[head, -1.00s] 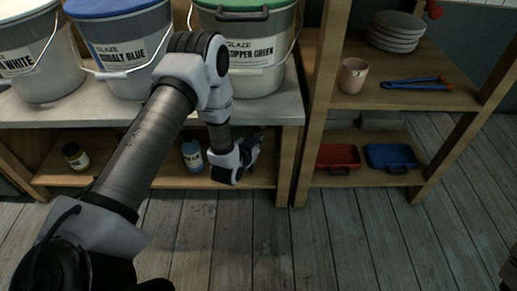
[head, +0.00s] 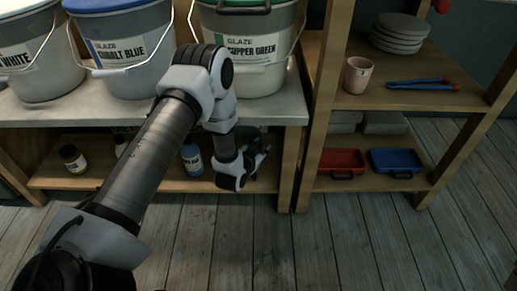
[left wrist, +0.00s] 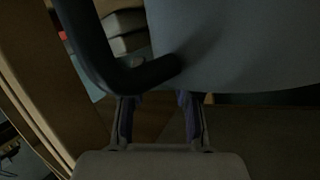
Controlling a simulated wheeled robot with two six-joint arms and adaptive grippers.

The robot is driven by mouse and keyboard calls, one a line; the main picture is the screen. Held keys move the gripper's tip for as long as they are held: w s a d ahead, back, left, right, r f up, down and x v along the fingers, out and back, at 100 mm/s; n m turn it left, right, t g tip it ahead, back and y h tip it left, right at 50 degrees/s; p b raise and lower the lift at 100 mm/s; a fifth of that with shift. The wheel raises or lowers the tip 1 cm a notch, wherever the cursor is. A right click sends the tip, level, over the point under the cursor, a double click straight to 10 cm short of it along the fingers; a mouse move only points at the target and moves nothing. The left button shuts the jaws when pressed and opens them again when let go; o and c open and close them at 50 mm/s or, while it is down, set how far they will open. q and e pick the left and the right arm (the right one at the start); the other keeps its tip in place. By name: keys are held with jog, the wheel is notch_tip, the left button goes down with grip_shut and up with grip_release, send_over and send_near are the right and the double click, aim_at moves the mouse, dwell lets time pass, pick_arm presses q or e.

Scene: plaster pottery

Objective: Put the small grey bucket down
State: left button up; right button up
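The small grey bucket (left wrist: 240,45) fills the upper right of the left wrist view, seen very close, with a thick dark handle (left wrist: 95,50) bending in from the left to meet it. My left gripper (left wrist: 158,105) has its two fingers apart, with brown shelf board showing between them. The handle lies just beyond the fingertips; I cannot tell if they touch. In the head view my left gripper (head: 260,160) is at the right end of the low shelf, under the counter. The bucket is mostly hidden there. My right gripper is not in view.
On the counter stand large glaze buckets, one cobalt blue (head: 125,48) and one copper green (head: 250,45). Small bottles (head: 192,158) stand on the low shelf. A wooden post (head: 303,150) rises just right of my left gripper.

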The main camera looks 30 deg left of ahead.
pick_arm(q)
jog(key=p+v, duration=0.5)
jog(key=v, duration=0.7)
jog(key=s+d+f+g+h, duration=0.2)
jog(key=s+d+f+g, duration=0.35)
jog(key=s+f, duration=0.2)
jog(key=s+d+f+n+g, duration=0.15)
jog(key=s+g, duration=0.25)
jog(key=s, duration=0.5)
jog(key=s+d+f+n+g, duration=0.15)
jog(key=s+g, duration=0.35)
jog(key=s, duration=0.5)
notch_tip(320, 180, up, 43)
jog(key=p, duration=4.3)
jog(key=shift+w, duration=0.2)
jog(key=shift+d+r+t, duration=0.1)
jog(key=shift+t, duration=0.15)
